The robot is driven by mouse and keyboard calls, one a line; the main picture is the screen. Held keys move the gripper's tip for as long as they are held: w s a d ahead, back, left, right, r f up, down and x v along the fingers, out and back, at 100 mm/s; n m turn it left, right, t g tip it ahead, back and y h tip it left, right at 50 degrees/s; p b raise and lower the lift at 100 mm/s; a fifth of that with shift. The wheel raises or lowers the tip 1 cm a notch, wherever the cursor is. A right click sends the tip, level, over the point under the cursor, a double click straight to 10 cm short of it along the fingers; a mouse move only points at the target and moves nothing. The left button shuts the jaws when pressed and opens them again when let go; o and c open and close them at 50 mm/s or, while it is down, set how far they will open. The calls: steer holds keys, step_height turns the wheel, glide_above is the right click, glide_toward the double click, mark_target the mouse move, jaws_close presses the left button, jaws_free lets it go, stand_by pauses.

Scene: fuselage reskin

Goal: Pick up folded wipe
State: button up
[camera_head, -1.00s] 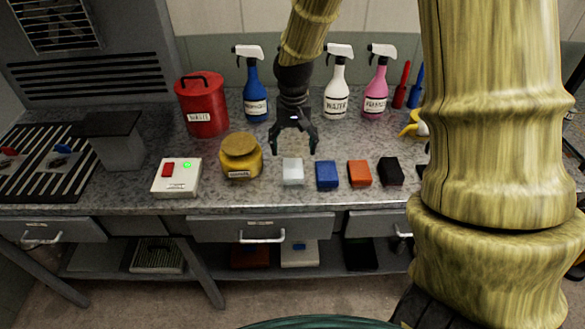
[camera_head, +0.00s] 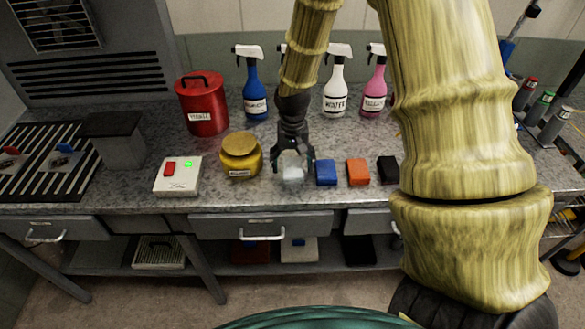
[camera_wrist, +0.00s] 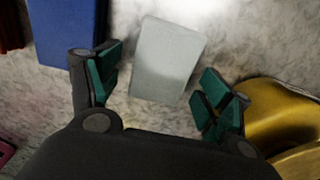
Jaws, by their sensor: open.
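The folded wipe (camera_head: 292,175) is a small pale white block lying on the grey speckled bench. It also shows in the wrist view (camera_wrist: 167,60), between and a little beyond the green-padded fingertips. My gripper (camera_head: 293,168) is over the wipe with its fingers spread on either side of it. In the wrist view my gripper (camera_wrist: 160,90) is open, with a gap between each finger and the wipe. In the head view the fingers hide part of the wipe.
A blue block (camera_head: 326,172), an orange block (camera_head: 358,172) and a black block (camera_head: 388,170) stand in a row to the right. A yellow jar (camera_head: 241,158) is close on the left. A white switch box (camera_head: 178,176) is farther left. Spray bottles stand behind.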

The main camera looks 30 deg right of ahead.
mark_target(292, 164)
steer(key=shift+f, duration=0.15)
steer(key=c, duration=1)
steer(key=shift+r+b, duration=0.45)
steer(key=shift+r, duration=0.4)
steer(key=shift+r+b, duration=0.35)
steer(key=shift+r, duration=0.55)
steer(key=s+a+r+b, duration=0.1)
steer(key=s+a+b, duration=0.2)
steer(key=s+a, duration=0.8)
steer(key=shift+s+r+b, duration=0.2)
steer(key=shift+r+b, duration=0.1)
steer(key=shift+b, duration=0.05)
steer(key=shift+a, duration=0.1)
